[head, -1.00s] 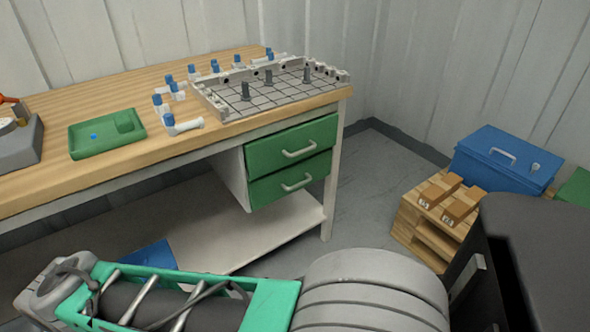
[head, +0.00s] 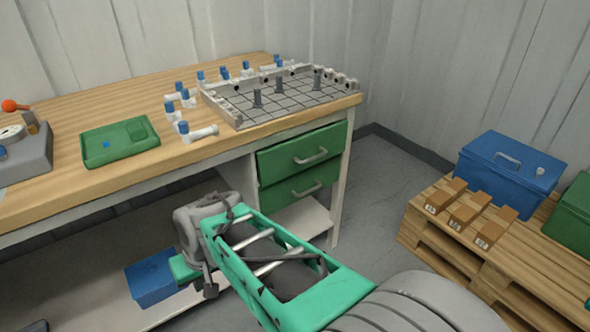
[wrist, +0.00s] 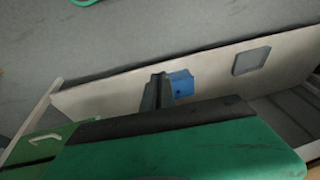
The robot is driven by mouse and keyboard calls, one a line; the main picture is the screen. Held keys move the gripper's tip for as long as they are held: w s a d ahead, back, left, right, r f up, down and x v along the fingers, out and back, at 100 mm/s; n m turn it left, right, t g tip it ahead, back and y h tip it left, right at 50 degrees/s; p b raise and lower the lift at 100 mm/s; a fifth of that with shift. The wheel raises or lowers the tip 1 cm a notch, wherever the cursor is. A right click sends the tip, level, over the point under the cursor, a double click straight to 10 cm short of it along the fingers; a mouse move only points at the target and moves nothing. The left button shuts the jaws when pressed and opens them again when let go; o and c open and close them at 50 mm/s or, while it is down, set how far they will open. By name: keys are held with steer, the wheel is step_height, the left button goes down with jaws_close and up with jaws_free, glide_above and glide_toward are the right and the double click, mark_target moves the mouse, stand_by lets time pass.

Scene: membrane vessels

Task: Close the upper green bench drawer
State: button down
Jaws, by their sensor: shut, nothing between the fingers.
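The upper green bench drawer (head: 290,153) is under the right end of the wooden bench, with a pale bar handle. Its front looks close to the front of the lower green drawer (head: 276,199); I cannot tell how far out it stands. My arm covers part of the lower drawer. A green drawer front with a pale handle (wrist: 28,124) shows at the lower left in the wrist view. My gripper (wrist: 157,90) is shut and empty, apart from the drawers, in front of the bench and to their left in the head view.
The bench top (head: 60,110) carries a green tray (head: 98,146), blue-capped fittings and a grey grid frame (head: 285,95). A blue bin (head: 150,280) is on the low shelf. A pallet (head: 450,250) with small boxes and a blue case (head: 510,172) stands at right.

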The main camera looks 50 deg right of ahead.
steer(key=w+d+m+t+y, duration=0.1)
steer(key=w+d+m+t, duration=0.2)
steer(key=w+d+m, duration=0.45)
steer(key=m+t+h+p, duration=0.2)
steer(key=m+t+h, duration=0.3)
steer(key=m+t, duration=0.45)
glide_toward(272, 168)
steer(key=shift+m+g, duration=0.6)
steer(key=shift+g, duration=0.25)
steer(key=b+x, duration=0.1)
steer(key=x, duration=0.2)
steer(key=r+b+x, duration=0.1)
steer(key=x, duration=0.1)
steer(key=shift+w+f+b, duration=0.2)
steer(key=shift+w+b, duration=0.15)
steer(key=shift+w, duration=0.15)
steer(key=shift+w+d, duration=0.15)
steer(key=shift+w, duration=0.25)
